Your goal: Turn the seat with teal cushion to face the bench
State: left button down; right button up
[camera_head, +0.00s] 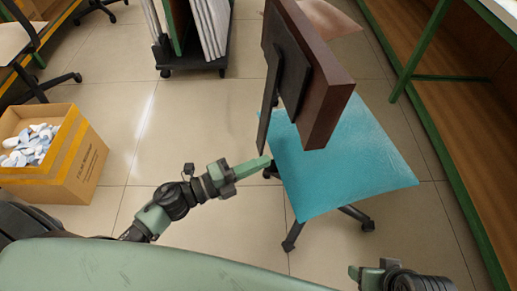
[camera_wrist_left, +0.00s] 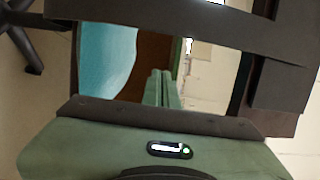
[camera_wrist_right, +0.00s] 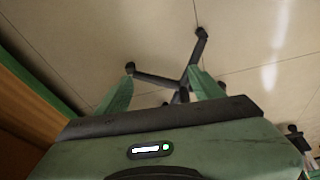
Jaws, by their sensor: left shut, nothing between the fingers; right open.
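The seat has a teal cushion (camera_head: 345,160), a dark brown backrest (camera_head: 330,105) at its far left side and a black wheeled base (camera_head: 292,238). My left gripper (camera_head: 266,161) is shut and empty, its tip beside the cushion's left edge near the black backrest bar (camera_head: 267,105). In the left wrist view its fingers (camera_wrist_left: 161,88) are together, with the teal cushion (camera_wrist_left: 108,55) to their left; whether they touch the seat is unclear. My right gripper (camera_head: 370,270) is open at the lower right. The right wrist view shows a wheeled base (camera_wrist_right: 178,85) beyond its spread fingers (camera_wrist_right: 160,92).
A green-framed wooden bench (camera_head: 440,115) runs along the right. A yellow-brown box (camera_head: 75,170) of pale pieces stands at the left. A wheeled rack (camera_head: 195,68) with upright panels is at the back. Another chair (camera_head: 30,60) is at the upper left. Tiled floor left of the seat is clear.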

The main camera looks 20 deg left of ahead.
aim_at(260, 130)
pick_arm(q)
jog(key=shift+w+a+b, duration=0.15)
jog(key=shift+w+a, duration=0.1)
jog(key=shift+w, duration=0.45)
jog(key=shift+w+a+b, duration=0.1)
jog(key=shift+w+a, duration=0.15)
jog(key=shift+w, duration=0.4)
jog(key=shift+w+a+b, duration=0.15)
jog(key=shift+w+a, duration=0.1)
jog(key=shift+w, duration=0.45)
pick_arm(e)
jog(key=shift+w+a+r+t, duration=0.2)
jog(key=shift+w+t, duration=0.15)
jog(key=shift+w, duration=0.35)
jog(key=shift+w+a+r+t, duration=0.1)
jog(key=shift+w+a+t, duration=0.15)
jog(key=shift+w, duration=0.4)
jog(key=shift+w+a+r+t, duration=0.15)
jog(key=shift+w+t, duration=0.25)
jog(key=shift+w, duration=0.3)
